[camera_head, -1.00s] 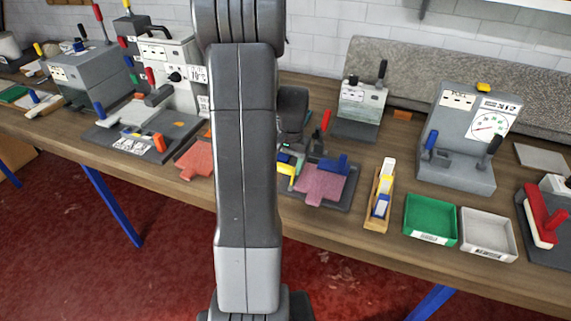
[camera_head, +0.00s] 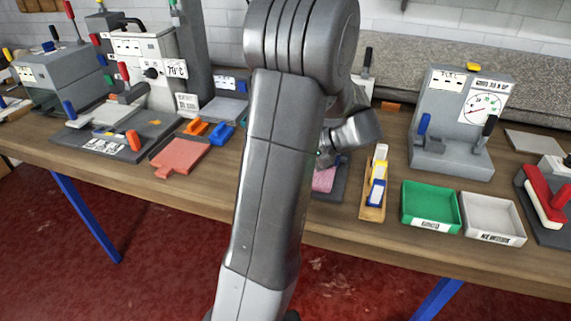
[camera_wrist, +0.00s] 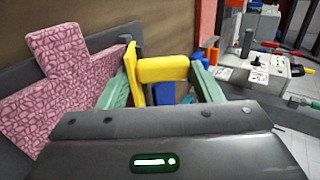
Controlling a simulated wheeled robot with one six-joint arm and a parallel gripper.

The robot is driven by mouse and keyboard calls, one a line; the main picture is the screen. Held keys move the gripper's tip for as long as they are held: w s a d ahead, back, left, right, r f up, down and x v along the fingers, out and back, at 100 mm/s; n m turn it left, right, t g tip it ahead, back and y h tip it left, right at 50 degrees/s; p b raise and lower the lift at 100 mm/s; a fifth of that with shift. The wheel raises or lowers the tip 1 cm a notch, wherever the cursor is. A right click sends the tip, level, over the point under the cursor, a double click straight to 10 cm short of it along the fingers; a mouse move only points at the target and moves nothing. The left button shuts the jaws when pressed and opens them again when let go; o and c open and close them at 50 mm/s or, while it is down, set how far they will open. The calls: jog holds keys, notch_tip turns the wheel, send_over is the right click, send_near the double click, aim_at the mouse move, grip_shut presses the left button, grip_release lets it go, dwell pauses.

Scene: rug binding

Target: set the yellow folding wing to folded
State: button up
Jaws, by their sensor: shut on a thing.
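The yellow folding wing (camera_wrist: 162,69) is in the middle of the wrist view, an upright yellow frame with a thick crossbar. My gripper (camera_wrist: 165,76) has its two green fingers on either side of it and is shut on it. The pink patterned piece (camera_wrist: 68,80) lies to the left of the wing in the wrist view, and a bit of it (camera_head: 324,179) shows in the head view. In the head view my arm hides the yellow wing and my fingertips.
Right of my arm stand a wooden holder (camera_head: 366,211) with coloured blocks, a green tray (camera_head: 405,213) and a grey tray (camera_head: 468,226). A gauge machine (camera_head: 440,100) stands behind them. A red pad (camera_head: 178,158) lies to the left.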

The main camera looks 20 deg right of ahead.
jog(key=shift+s+d+f+t+y+b, duration=0.2)
jog(key=shift+d+t+y+b, duration=0.35)
jog(key=shift+y+b, duration=0.4)
jog(key=shift+r, duration=0.1)
jog(key=o, duration=1.2)
jog(key=shift+s, duration=0.1)
jog(key=shift+o, duration=0.2)
jog(key=shift+a, duration=0.15)
